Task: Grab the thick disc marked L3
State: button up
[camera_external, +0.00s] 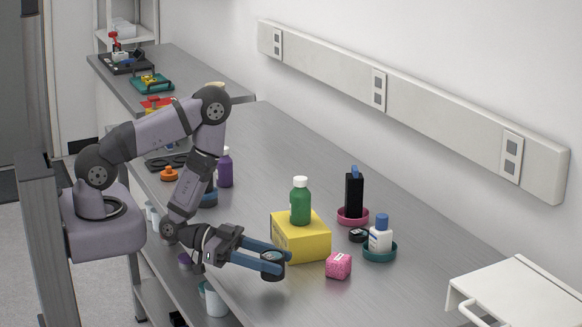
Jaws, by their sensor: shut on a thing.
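My gripper (274,263) has two long blue fingers and reaches over the bench in front of a yellow block. It is shut on a small dark disc (272,255) between the fingertips. The fingers hide part of this disc, and no marking on it can be read. Another small black disc (358,236) lies on the bench near the pink dish, apart from my gripper. Its marking is too small to read.
A yellow block (301,241) carries a green bottle (300,204). A pink cube (338,265) stands right of my gripper. The bench front right is clear.

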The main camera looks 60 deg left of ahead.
aim_at(273, 255)
notch_tip(273, 255, up, 7)
jog(key=p, duration=0.5)
jog(key=shift+r, duration=0.15)
